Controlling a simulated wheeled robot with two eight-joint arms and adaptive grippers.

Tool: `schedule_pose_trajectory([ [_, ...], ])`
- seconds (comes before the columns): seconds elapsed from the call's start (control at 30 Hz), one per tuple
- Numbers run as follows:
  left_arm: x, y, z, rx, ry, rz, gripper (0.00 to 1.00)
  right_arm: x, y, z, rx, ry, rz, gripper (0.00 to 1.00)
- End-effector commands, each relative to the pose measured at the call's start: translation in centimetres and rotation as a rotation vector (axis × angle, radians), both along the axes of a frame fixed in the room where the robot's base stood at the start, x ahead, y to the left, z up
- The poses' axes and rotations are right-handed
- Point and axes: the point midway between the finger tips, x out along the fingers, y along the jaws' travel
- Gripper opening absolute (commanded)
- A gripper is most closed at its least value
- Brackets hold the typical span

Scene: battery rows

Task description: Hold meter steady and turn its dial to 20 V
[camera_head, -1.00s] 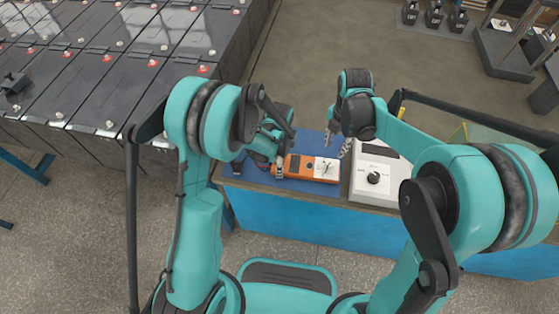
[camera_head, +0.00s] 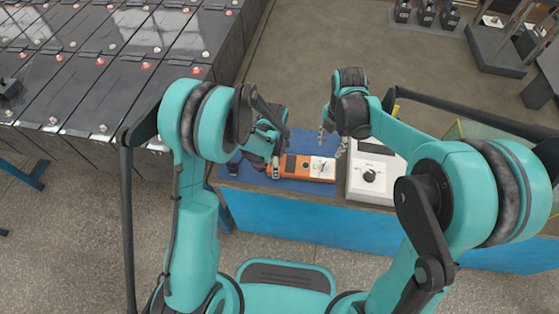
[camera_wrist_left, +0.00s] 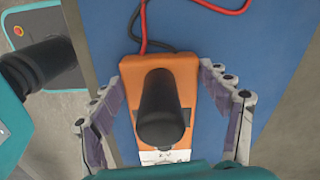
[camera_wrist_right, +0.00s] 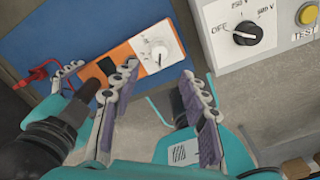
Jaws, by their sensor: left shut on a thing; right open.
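The orange meter (camera_head: 289,174) lies on the blue mat (camera_head: 322,143), with a white dial panel toward its right end. In the right wrist view its small dial (camera_wrist_right: 158,53) shows clear of both grippers; the setting is too small to read. My left gripper (camera_head: 275,165) is shut on the meter's left part, one finger on each side. The left wrist view shows its fingers (camera_wrist_left: 163,80), with a dark cylinder hiding the meter's middle. My right gripper (camera_head: 333,142) is open and empty, above and just behind the dial end; its parted fingers also show in the right wrist view (camera_wrist_right: 155,88).
A pale grey test box (camera_head: 359,189) with a black knob stands close to the right of the meter. Red and black leads (camera_wrist_left: 200,5) run from the meter's left end over the mat. Battery rows (camera_head: 70,95) stand at the far left.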

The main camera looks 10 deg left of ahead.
Motion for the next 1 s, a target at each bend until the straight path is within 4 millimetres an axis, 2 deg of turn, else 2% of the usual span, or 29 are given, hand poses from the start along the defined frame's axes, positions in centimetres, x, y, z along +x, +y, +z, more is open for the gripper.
schedule_pose_trajectory([
  [0.13, 0.0, 0.0, 0.0, 0.000, 0.000, 0.001, 0.39, 0.0, 0.0, 0.0, 0.000, 0.000, -0.014, 0.48],
  [0.23, 0.0, 0.0, 0.0, 0.000, 0.000, 0.001, 0.39, 0.0, 0.0, 0.1, 0.000, 0.000, -0.094, 0.48],
  [0.5, 0.0, 0.0, 0.0, 0.000, 0.000, 0.001, 0.39, 0.0, 0.0, 0.6, 0.001, -0.001, -0.552, 0.48],
  [0.73, 0.0, 0.0, 0.0, 0.000, 0.000, 0.001, 0.39, 0.0, 0.0, 0.6, 0.001, -0.001, -0.789, 0.48],
  [0.87, 0.0, 0.0, 0.0, 0.000, 0.000, 0.001, 0.39, 0.1, 0.0, -0.5, 0.001, -0.001, -0.815, 0.48],
  [1.0, 0.0, 0.0, 0.0, 0.000, 0.000, 0.001, 0.39, 0.1, 0.0, -3.0, 0.001, -0.001, -0.813, 0.48],
])
